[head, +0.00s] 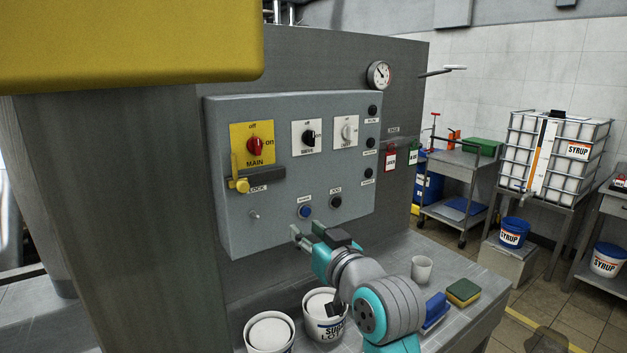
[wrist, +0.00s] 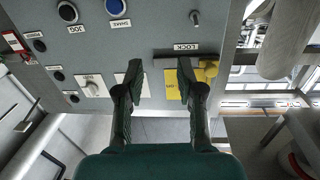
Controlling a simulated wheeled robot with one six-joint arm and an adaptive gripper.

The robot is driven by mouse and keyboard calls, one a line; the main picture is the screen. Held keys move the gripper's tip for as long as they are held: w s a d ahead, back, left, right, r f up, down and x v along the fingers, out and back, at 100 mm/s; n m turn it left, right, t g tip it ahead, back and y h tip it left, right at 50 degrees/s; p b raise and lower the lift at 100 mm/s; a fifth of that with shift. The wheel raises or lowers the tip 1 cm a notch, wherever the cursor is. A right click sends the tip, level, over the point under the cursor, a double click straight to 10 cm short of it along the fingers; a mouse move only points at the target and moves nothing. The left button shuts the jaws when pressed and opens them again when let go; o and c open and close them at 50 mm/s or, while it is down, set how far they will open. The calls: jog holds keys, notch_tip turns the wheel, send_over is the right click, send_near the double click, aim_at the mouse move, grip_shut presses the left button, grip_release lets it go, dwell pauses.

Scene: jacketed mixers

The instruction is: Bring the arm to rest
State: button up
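My gripper (head: 306,237) is in front of the lower part of a grey control panel (head: 225,205), just below a blue button (head: 305,212). In the wrist view my gripper (wrist: 160,75) has its two dark fingers spread apart with nothing between them. That view shows the panel upside down, with the blue button (wrist: 116,7) at the top and the yellow main switch plate (wrist: 172,86) behind the right finger. In the head view the red main knob (head: 255,145) sits above a yellow lock piece (head: 241,185). I cannot tell whether the fingertips touch the panel.
Two white tubs (head: 270,332) (head: 324,315), a white cup (head: 422,269), a blue item (head: 435,308) and a sponge (head: 463,292) sit on the bench below my arm. A cart (head: 455,165) and a caged syrup tank (head: 553,160) stand at the right. A yellow block fills the upper left.

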jog(key=s+d+f+m+h, duration=0.1)
jog(key=s+d+f, duration=0.2)
jog(key=f, duration=0.6)
jog(key=s+d+f+m+h, duration=0.1)
jog(key=s+d+f, duration=0.3)
jog(key=f, duration=0.4)
jog(key=s+d+f+m+h, duration=0.1)
jog(key=s+d+f+h, duration=0.1)
jog(key=s+f, duration=0.4)
jog(key=shift+s+d+f+m, duration=0.15)
jog(key=shift+d+f, duration=0.2)
jog(key=shift+f, duration=0.55)
jog(key=shift+w+d+f+m, duration=0.15)
jog(key=shift+d+f, duration=0.2)
jog(key=shift+f, duration=0.55)
jog(key=s+d+f+h, duration=0.1)
jog(key=s+d+f, duration=0.15)
jog(key=s, duration=0.55)
jog(key=s+d+f+m+h, duration=0.15)
jog(key=s+f, duration=0.25)
jog(key=s, duration=0.4)
jog(key=s+d+f+h, duration=0.1)
jog(key=s+d+f, duration=0.25)
jog(key=s, duration=0.35)
jog(key=d+v, duration=0.1)
jog(key=v, duration=1.6)
jog(key=shift+s+g+h, duration=0.35)
jog(key=shift+g, duration=0.05)
jog(key=shift+d, duration=0.1)
